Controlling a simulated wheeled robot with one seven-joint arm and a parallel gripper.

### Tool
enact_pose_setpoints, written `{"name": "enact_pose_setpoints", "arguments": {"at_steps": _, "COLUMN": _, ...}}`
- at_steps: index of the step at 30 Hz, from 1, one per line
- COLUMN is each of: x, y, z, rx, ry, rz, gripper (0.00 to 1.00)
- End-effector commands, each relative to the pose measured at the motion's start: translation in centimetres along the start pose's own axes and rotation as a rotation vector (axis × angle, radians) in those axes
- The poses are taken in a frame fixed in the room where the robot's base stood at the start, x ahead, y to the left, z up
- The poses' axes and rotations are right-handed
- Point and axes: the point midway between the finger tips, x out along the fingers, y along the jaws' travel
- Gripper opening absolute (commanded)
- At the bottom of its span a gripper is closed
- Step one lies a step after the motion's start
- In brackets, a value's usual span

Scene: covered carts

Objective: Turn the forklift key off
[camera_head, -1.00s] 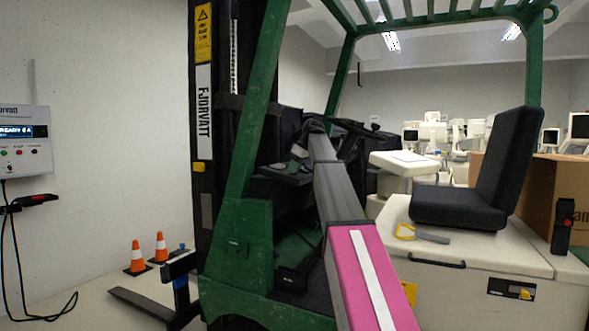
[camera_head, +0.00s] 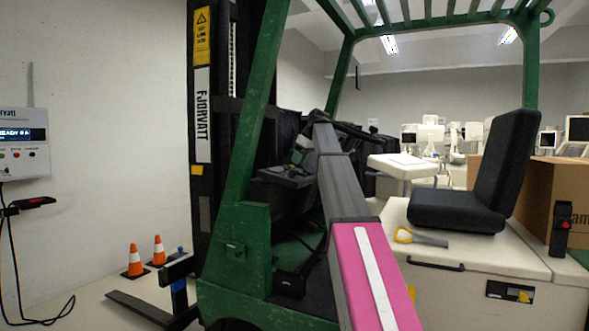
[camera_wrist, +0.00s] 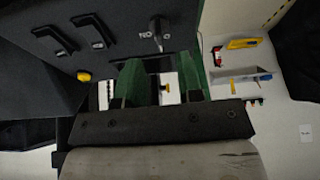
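My gripper (camera_wrist: 161,80) shows two green fingers standing apart in the wrist view, with nothing clearly held between them. It reaches into the forklift's cab, in front of the dark dashboard (camera_wrist: 125,50). A small grey piece (camera_wrist: 160,32) projects from this panel beyond the fingers; it may be the key, but I cannot tell for sure. A small yellow and red part on a white patch (camera_wrist: 167,88) shows between the fingers. In the head view my gripper (camera_head: 299,153) is small beside the dashboard, and no key can be made out there.
The green forklift frame (camera_head: 247,120) rises left of my arm. The steering wheel (camera_head: 362,131) is behind it, and the black seat (camera_head: 465,208) is to the right.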

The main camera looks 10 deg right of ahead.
Motion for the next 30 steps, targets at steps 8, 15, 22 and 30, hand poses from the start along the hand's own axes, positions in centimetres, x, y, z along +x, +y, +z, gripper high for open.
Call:
{"name": "enact_pose_setpoints", "arguments": {"at_steps": 8, "x": -4.2, "y": 0.1, "z": 0.0, "rx": 0.000, "ry": 0.001, "rz": 0.000, "gripper": 0.34}}
{"name": "enact_pose_setpoints", "arguments": {"at_steps": 15, "x": -5.1, "y": 0.0, "z": 0.0, "rx": -0.001, "ry": 0.000, "rz": -0.001, "gripper": 0.34}}
{"name": "enact_pose_setpoints", "arguments": {"at_steps": 22, "x": -5.1, "y": 0.0, "z": 0.0, "rx": -0.001, "ry": 0.000, "rz": -0.001, "gripper": 0.34}}
{"name": "enact_pose_setpoints", "arguments": {"at_steps": 30, "x": -5.1, "y": 0.0, "z": 0.0, "rx": -0.001, "ry": 0.000, "rz": -0.001, "gripper": 0.34}}
